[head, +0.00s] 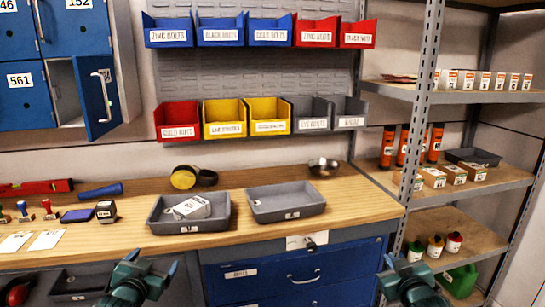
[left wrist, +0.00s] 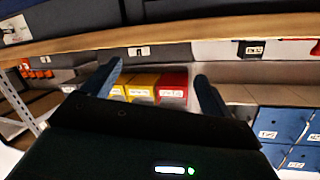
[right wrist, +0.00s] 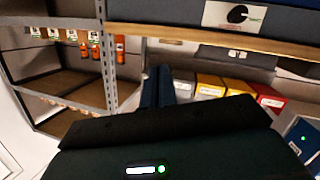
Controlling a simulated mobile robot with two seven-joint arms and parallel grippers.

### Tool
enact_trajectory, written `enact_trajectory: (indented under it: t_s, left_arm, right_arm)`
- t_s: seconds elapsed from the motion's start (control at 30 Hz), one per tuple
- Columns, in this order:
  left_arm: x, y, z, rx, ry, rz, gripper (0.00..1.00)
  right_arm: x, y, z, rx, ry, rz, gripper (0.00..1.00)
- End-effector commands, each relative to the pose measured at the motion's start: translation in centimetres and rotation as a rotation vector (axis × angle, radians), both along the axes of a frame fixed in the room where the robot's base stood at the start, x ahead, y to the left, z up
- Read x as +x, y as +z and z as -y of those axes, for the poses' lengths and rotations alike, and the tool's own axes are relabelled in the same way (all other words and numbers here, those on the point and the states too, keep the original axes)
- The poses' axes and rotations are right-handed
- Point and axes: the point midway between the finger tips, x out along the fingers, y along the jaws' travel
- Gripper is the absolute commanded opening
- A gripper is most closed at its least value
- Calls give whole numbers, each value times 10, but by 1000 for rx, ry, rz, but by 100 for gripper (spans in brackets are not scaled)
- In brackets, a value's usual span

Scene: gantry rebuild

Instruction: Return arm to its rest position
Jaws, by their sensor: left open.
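My left gripper (head: 148,265) is low in the head view, in front of the workbench's front edge. In the left wrist view, which looks upside down, its two fingers (left wrist: 157,82) are wide apart with nothing between them. My right gripper (head: 403,264) is low at the right of the head view, in front of the bench's right end. In the right wrist view its fingers (right wrist: 158,84) are close together, and no object shows between them. Both grippers are apart from the things on the bench.
The wooden workbench (head: 345,205) carries two grey trays, the left tray (head: 160,226) with a white-labelled item in it, and a metal bowl (head: 324,167). Blue drawers (head: 235,273) are below. A metal shelf rack (head: 440,97) stands at the right. A blue locker door (head: 97,95) hangs open.

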Motion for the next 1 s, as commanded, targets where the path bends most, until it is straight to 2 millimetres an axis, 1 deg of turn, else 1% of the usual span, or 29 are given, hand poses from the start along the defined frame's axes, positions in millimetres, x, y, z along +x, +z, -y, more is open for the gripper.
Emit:
enact_trajectory:
  t_s: [0.03, 0.07, 0.1, 0.17, 0.2, 0.27, 0.3, 0.37, 0.4, 0.5, 0.53, 0.6, 0.7, 0.8, 1.0]
  left_arm:
    - [-21, -25, 15, -11, -22, -37, 85]
    - [-33, -38, 22, -18, -34, -56, 85]
    - [-51, -54, 33, -29, -51, -83, 85]
    - [-81, -79, 51, -50, -76, -125, 85]
    - [-104, -95, 64, -67, -93, -157, 85]
    - [-141, -116, 82, -96, -117, -205, 85]
    - [-167, -128, 94, -118, -131, -237, 85]
    - [-204, -141, 109, -149, -148, -283, 85]
    - [-227, -147, 119, -171, -156, -311, 85]
    - [-276, -156, 137, -220, -169, -369, 85]
    - [-287, -157, 141, -231, -171, -384, 85]
    - [-309, -158, 148, -256, -172, -409, 85]
    - [-326, -158, 154, -275, -174, -431, 85]
    - [-332, -158, 156, -282, -174, -439, 85]
    - [-332, -158, 156, -281, -174, -439, 85]
  right_arm:
    - [-21, -25, -14, 12, 21, -37, 0]
    - [-33, -38, -22, 19, 34, -57, 0]
    - [-50, -55, -34, 29, 52, -84, 0]
    - [-81, -79, -51, 50, 77, -127, 0]
    - [-104, -95, -64, 68, 94, -158, 0]
    - [-141, -116, -82, 96, 117, -206, 0]
    - [-167, -128, -94, 118, 131, -239, 0]
    - [-204, -142, -110, 150, 147, -284, 0]
    - [-227, -148, -119, 172, 155, -313, 0]
    - [-276, -156, -137, 220, 169, -370, 0]
    - [-287, -157, -141, 233, 171, -385, 0]
    - [-309, -158, -149, 257, 172, -411, 0]
    - [-326, -158, -154, 277, 174, -433, 0]
    - [-332, -158, -156, 283, 174, -440, 0]
    - [-332, -158, -156, 283, 174, -440, 0]
